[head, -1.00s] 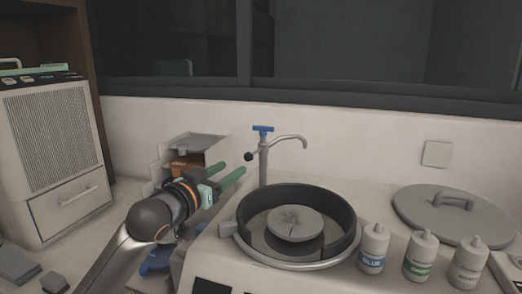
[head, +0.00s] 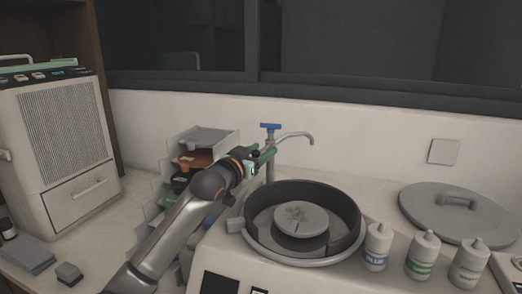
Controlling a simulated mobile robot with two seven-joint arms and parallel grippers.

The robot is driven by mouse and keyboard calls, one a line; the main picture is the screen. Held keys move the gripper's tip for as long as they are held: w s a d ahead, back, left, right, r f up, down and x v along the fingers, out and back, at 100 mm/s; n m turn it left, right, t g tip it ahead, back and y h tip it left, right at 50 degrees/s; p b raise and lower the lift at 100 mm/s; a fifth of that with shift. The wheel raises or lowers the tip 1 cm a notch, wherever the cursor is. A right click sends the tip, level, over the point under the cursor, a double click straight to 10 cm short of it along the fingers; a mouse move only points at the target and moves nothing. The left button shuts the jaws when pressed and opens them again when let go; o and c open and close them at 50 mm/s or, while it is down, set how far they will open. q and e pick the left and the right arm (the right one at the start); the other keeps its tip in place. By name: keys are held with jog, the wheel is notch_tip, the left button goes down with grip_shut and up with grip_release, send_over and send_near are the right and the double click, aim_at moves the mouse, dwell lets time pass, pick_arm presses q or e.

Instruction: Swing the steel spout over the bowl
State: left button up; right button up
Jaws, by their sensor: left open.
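The steel spout (head: 297,136) curves to the right from the top of an upright post behind the bowl, its tip over the counter behind the bowl's rim. A blue handle (head: 270,128) sits on top of the post. The dark round bowl (head: 353,207) has a grey disc (head: 301,218) in its middle. My left gripper (head: 264,156) is open, its green fingers at the upper post just below the spout. I cannot tell whether they touch it. The post's dark knob is mostly hidden by the gripper. My right gripper is not in view.
Several white bottles (head: 376,247) stand right of the bowl's front. A grey lid (head: 455,213) lies at the right. A stepped rack (head: 205,137) stands behind my left arm, and a large vented machine (head: 62,150) at the far left. The wall is close behind the spout.

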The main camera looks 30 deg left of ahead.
pick_arm(q)
jog(key=shift+c, duration=0.2)
grip_shut()
dwell(0.3)
dwell(1.0)
